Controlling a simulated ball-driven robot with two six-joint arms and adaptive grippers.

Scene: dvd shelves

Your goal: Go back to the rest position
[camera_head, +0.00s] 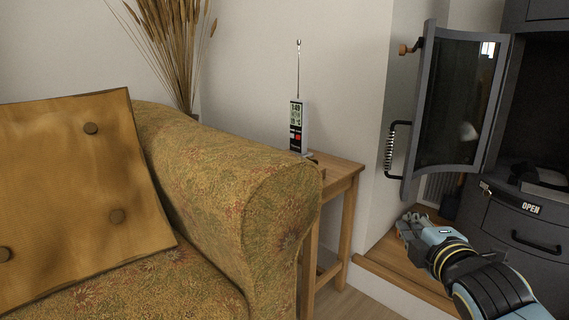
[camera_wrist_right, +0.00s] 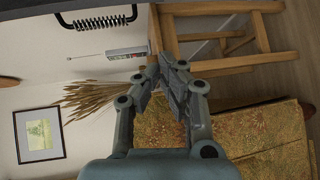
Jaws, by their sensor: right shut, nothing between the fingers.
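My right gripper (camera_head: 408,225) is at the lower right of the head view, in front of the wooden ledge below the open stove door. In the right wrist view its fingers (camera_wrist_right: 168,75) come together at the tips, shut with nothing between them. My left gripper is not seen in either view.
A glass stove door (camera_head: 458,100) with a coiled handle stands open above my right gripper. The dark stove (camera_head: 535,215) is at the right. A patterned sofa (camera_head: 225,185) fills the left. A wooden side table (camera_head: 338,178) bears a radio (camera_head: 297,125) with an antenna.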

